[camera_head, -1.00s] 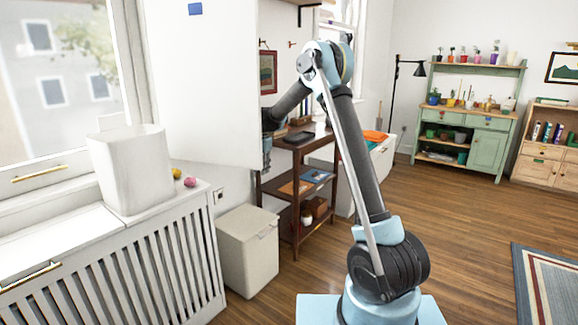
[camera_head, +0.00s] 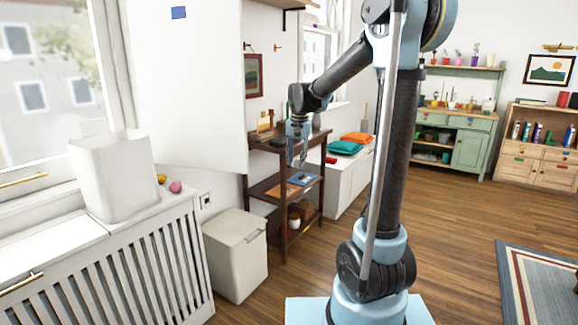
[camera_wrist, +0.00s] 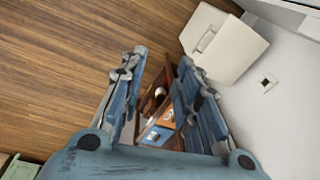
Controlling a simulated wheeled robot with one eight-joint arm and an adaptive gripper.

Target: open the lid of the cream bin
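The cream bin (camera_head: 236,262) is a box standing on the wood floor beside the radiator cover. Its flat lid (camera_head: 232,226) looks closed, with a grey handle (camera_head: 256,237) near its right edge. In the wrist view the bin (camera_wrist: 232,58) lies at the upper right, its handle (camera_wrist: 207,38) in sight. My gripper (camera_head: 297,160) points down in front of the dark shelf unit, above and to the right of the bin, and apart from it. In the wrist view its two fingers (camera_wrist: 162,60) are spread with nothing held between them.
A dark shelf unit (camera_head: 284,208) stands just right of the bin. The slatted radiator cover (camera_head: 165,262), bearing a white container (camera_head: 115,178), stands to its left. A white panel (camera_head: 190,90) hangs above. Open wood floor (camera_head: 455,215) lies to the right.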

